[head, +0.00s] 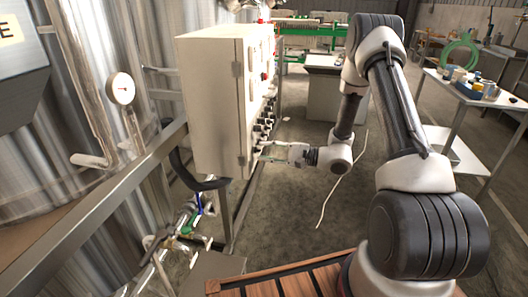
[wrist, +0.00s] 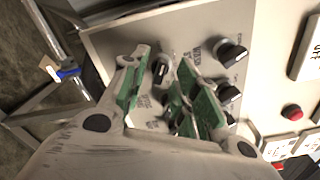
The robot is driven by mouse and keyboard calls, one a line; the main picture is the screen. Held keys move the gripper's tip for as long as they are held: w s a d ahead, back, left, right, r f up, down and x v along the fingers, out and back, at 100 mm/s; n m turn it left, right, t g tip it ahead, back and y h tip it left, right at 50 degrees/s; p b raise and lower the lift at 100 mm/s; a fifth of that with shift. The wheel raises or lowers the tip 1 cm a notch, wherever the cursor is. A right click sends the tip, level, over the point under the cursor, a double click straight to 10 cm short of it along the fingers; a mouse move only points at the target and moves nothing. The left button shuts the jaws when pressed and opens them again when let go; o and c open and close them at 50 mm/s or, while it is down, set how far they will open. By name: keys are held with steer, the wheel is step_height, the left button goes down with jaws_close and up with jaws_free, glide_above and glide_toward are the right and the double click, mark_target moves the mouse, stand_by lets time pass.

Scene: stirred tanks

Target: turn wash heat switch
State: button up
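A cream control cabinet (head: 212,105) carries a row of dark switch knobs (head: 264,125) on its right-hand face. My gripper (head: 264,152) is at the lower part of that face, close to the lowest knobs. In the wrist view my gripper (wrist: 160,92) is open, with green pads on both fingers. A dark knob with a pale pointer (wrist: 160,70) shows in the gap between the fingers, nearer the left one. I cannot tell whether a finger touches it. Printed labels near the knobs are too blurred to read surely, and the right finger partly hides other knobs.
More black knobs (wrist: 232,53) and a red button (wrist: 292,111) are on the panel in the wrist view. A metal rail (head: 95,205) and valved pipes (head: 185,235) lie left and below. A white side table (head: 470,95) stands right. Floor right of the cabinet is mostly clear.

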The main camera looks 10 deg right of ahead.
steer(key=shift+w+a, duration=0.25)
steer(key=shift+a, duration=0.3)
steer(key=shift+c, duration=0.4)
jaws_close()
steer(key=shift+m, duration=3.9)
